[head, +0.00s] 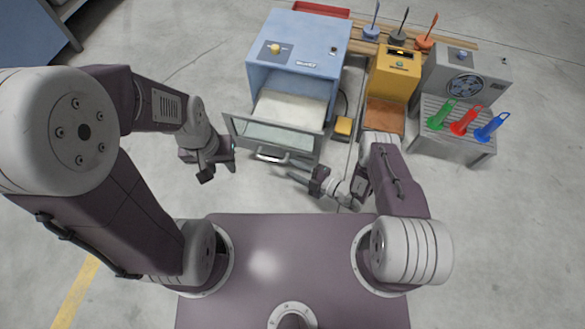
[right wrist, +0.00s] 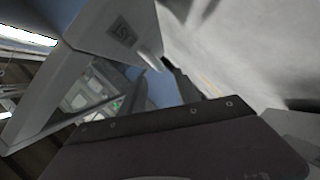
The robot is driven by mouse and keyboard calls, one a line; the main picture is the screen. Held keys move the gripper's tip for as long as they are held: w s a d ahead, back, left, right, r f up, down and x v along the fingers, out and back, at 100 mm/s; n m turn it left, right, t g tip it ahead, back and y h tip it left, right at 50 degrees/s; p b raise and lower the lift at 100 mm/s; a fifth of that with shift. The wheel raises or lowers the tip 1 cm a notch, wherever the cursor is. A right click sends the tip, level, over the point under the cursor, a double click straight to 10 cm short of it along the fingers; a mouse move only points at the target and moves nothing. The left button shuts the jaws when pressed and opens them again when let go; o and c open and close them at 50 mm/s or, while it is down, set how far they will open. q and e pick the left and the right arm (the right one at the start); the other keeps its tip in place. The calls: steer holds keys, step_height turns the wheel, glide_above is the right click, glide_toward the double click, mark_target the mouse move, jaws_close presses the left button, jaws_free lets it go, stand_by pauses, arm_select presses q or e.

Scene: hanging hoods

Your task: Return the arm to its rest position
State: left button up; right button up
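My left arm reaches in from the left in the head view. Its gripper (head: 218,168) hangs in the air to the left of the open door of a blue box-shaped unit, with its fingers apart and nothing between them. My right arm is bent, and its gripper (head: 298,176) points left, just in front of the door's handle (head: 275,157). It holds nothing that I can see. Its fingers are small and overlap, so their gap is unclear. I cannot tell whether it touches the handle. The right wrist view shows mostly close grey and dark surfaces, with no clear fingertips.
The blue unit (head: 302,45) has its glass-fronted door (head: 275,135) open towards me. A yellow unit (head: 393,75) and a grey fan unit (head: 465,80) stand to its right. Green (head: 440,115), red (head: 465,122) and blue (head: 491,127) tools lie on a slatted stand. Floor at left is clear.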

stand_by(0.4)
steer(key=s+r+n+g+h+p, duration=0.1)
steer(key=s+r+n+g+p, duration=0.4)
steer(key=r+n, duration=0.65)
steer(key=s+r+n+g+h, duration=0.1)
steer(key=s+r+n+g, duration=0.2)
steer(key=r+n+g, duration=0.6)
steer(key=s+d+r+n+t+h+p, duration=0.25)
steer(key=d+r+n+h, duration=0.25)
steer(key=d+r+n, duration=0.65)
steer(key=s+d+r+n+t+h+p, duration=0.2)
steer(key=d+r+n+t+h+p, duration=0.25)
steer(key=n, duration=1.25)
step_height(320, 180, up, 39)
steer(key=h+p, duration=0.1)
steer(key=p, duration=3.5)
steer(key=shift+w+d+r, duration=0.2)
steer(key=shift+d, duration=0.1)
